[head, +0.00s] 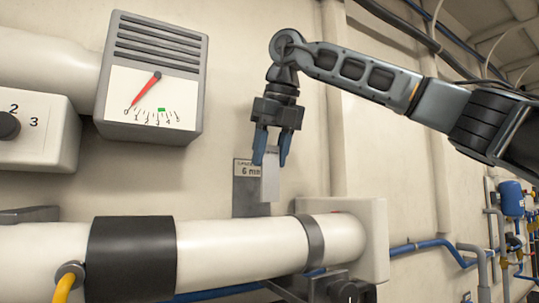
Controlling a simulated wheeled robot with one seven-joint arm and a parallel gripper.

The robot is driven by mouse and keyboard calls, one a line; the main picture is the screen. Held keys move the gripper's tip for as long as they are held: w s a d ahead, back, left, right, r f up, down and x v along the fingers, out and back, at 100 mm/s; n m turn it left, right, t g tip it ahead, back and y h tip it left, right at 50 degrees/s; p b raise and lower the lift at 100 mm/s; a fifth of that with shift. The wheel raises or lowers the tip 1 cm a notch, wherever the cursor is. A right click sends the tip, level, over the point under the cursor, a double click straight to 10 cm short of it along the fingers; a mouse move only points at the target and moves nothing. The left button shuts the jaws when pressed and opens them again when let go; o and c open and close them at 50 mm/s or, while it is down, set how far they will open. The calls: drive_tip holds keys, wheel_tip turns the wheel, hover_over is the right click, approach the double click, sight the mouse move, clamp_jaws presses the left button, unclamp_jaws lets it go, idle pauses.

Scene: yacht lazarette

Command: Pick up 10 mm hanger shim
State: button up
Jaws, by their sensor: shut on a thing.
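My gripper (271,156) hangs down from the arm in front of the wall, above the white pipe. Its two blue fingers are shut on a light grey flat block (270,185), taken to be the 10 mm hanger shim. The block hangs upright below the fingertips, and no size marking on it can be read. Behind it is a darker grey plate (243,200) with a label reading about "6 mm", partly covered by the block. Whether the block touches the plate or the pipe, I cannot tell.
A thick white pipe (225,254) with a black sleeve (131,262) and a grey band (309,244) runs below. A gauge box (152,75) and a dial switch box (37,130) are at left. Blue piping (430,246) runs at right.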

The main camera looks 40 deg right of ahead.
drive_tip(key=s+a+b, duration=0.2)
drive_tip(key=s+b, duration=0.4)
drive_tip(key=s, duration=0.6)
drive_tip(key=shift+s+a+r, duration=0.15)
drive_tip(key=shift+s+a, duration=0.1)
drive_tip(key=shift+s, duration=0.05)
idle(0.4)
drive_tip(key=w+d+p, duration=0.1)
drive_tip(key=w+p, duration=0.2)
drive_tip(key=w, duration=0.4)
drive_tip(key=shift+w+d, duration=0.2)
drive_tip(key=shift+d, duration=0.15)
